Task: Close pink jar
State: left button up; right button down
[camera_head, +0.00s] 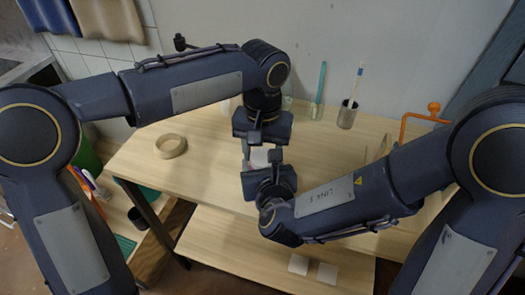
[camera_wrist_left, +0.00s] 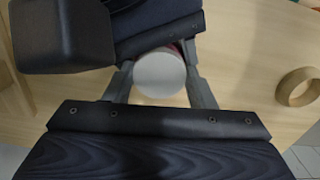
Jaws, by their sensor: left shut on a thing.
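My left gripper (camera_head: 260,152) points down over the table and is shut on a round white lid (camera_wrist_left: 159,75), which fills the space between its two fingers in the left wrist view. A thin pink-red edge, likely the pink jar (camera_wrist_left: 182,48), shows just behind the lid; the rest of the jar is hidden. I cannot tell whether the lid touches the jar's rim. My right gripper (camera_wrist_left: 155,30) is close in front of the left one, at the same spot. Its fingertips are hidden, so its grip does not show.
A wooden ring (camera_head: 171,146) lies on the table (camera_head: 210,170) to the left. A metal cup with a brush (camera_head: 347,114) and a teal tool (camera_head: 319,90) stand at the back. An orange stand (camera_head: 425,118) is at the right.

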pick_arm(q)
jog(key=o, duration=1.1)
jog(key=shift+a, duration=0.15)
jog(key=shift+r, duration=2.25)
jog(key=shift+w, duration=0.1)
jog(key=shift+c, duration=0.4)
